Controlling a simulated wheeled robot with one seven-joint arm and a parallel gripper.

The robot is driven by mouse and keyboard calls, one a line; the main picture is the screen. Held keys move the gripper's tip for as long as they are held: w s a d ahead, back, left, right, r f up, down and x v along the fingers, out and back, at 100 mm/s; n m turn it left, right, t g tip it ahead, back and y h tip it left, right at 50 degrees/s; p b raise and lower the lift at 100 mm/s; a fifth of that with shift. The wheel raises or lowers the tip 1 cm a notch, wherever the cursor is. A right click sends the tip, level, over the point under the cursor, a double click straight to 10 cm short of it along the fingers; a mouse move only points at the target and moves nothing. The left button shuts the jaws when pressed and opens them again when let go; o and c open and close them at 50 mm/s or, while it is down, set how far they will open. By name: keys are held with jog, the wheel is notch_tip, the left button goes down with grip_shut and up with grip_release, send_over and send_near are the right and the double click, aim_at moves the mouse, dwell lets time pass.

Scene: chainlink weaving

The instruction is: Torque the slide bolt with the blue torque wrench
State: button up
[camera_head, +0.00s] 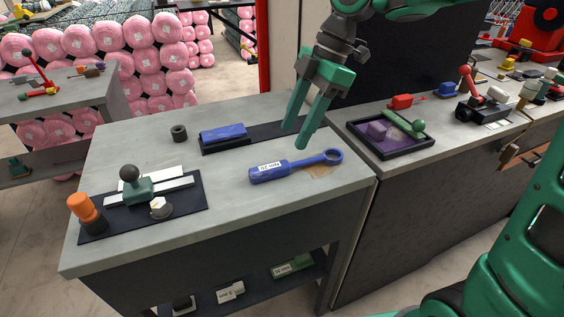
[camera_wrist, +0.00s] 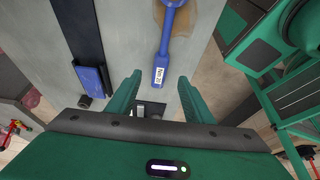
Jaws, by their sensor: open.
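The blue torque wrench (camera_head: 295,167) lies flat on the grey bench, its ring end to the right and a white label on its handle. It also shows in the wrist view (camera_wrist: 164,55), beyond my fingertips. My green gripper (camera_head: 298,140) is open and empty, above the bench near the wrench and apart from it. The slide bolt appears to be the white bolt head (camera_head: 160,207) on the dark mat (camera_head: 195,204) at the bench's left. Beside it stands a green slide with a black ball knob (camera_head: 139,187). In the wrist view the slide is partly hidden by my gripper.
An orange-topped knob (camera_head: 84,207) stands on the mat's left corner. A blue block (camera_head: 223,133) sits on a dark strip, with a dark ring (camera_head: 179,132) beside it. A black tray (camera_head: 388,147) is on the right counter. The bench front (camera_head: 200,222) is clear.

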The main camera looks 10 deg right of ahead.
aim_at(283, 162)
jog(key=x, duration=0.9)
jog(key=shift+d, duration=0.25)
grip_shut()
